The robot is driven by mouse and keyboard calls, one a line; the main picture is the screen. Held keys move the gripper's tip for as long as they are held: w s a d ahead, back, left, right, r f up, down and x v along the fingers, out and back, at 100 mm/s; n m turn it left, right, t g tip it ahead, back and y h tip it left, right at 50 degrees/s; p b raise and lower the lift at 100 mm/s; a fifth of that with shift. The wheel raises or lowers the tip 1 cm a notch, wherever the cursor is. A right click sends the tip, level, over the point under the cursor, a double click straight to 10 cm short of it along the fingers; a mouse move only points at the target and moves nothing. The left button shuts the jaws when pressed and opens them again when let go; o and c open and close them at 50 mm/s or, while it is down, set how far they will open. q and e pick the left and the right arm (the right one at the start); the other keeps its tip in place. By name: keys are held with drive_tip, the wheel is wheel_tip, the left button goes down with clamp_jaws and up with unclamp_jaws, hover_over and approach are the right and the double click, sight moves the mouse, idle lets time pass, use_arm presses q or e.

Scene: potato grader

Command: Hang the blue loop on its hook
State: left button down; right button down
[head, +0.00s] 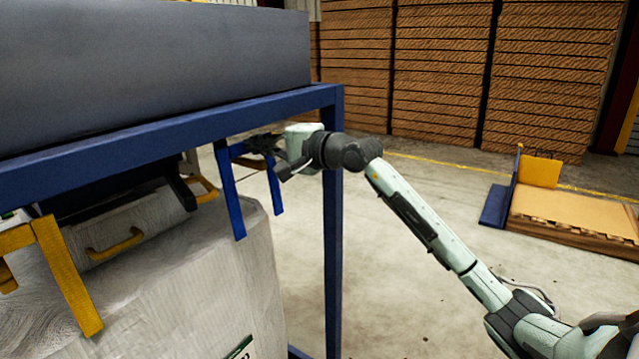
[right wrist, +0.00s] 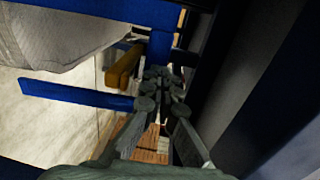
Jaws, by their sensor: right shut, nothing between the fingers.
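The blue loop (head: 229,190) stands above the near right corner of the pale bulk bag, its two straps spread apart below the frame. My right gripper (head: 262,144) is at the top of the loop, between the straps' upper ends, shut and empty. In the right wrist view, its fingers (right wrist: 160,82) are together, with a blue strap (right wrist: 75,95) to their left. Whether the fingers touch the loop I cannot tell. I cannot clearly make out the loop's hook; the gripper and the frame's shadow cover that area. My left gripper is out of view.
The blue frame (head: 333,240) has a post just right of my gripper and a beam above it. The bulk bag (head: 190,280) carries a yellow loop (head: 65,275) at left. A pallet (head: 570,220) lies at right. The floor between is open.

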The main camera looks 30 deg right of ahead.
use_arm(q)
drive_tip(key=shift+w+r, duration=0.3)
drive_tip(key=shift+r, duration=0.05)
use_arm(e)
drive_tip(key=shift+w+d+r+t, duration=0.3)
drive_tip(key=shift+w+d+r, duration=0.2)
drive_tip(key=shift+r, duration=0.15)
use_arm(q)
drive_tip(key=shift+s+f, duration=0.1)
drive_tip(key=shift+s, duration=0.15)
use_arm(e)
drive_tip(key=shift+a, duration=0.1)
drive_tip(key=shift+w+a+f, duration=0.25)
drive_tip(key=shift+w+a, duration=0.2)
drive_tip(key=shift+w, duration=0.1)
drive_tip(key=c, duration=2.1)
unclamp_jaws()
drive_tip(key=shift+w+a, duration=0.15)
drive_tip(key=shift+a, duration=0.05)
drive_tip(key=shift+c, duration=0.2)
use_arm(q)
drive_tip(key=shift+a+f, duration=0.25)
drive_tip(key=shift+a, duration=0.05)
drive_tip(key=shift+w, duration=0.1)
use_arm(e)
drive_tip(key=shift+o, duration=0.6)
drive_tip(key=shift+a+f, duration=0.1)
drive_tip(key=shift+f, duration=0.05)
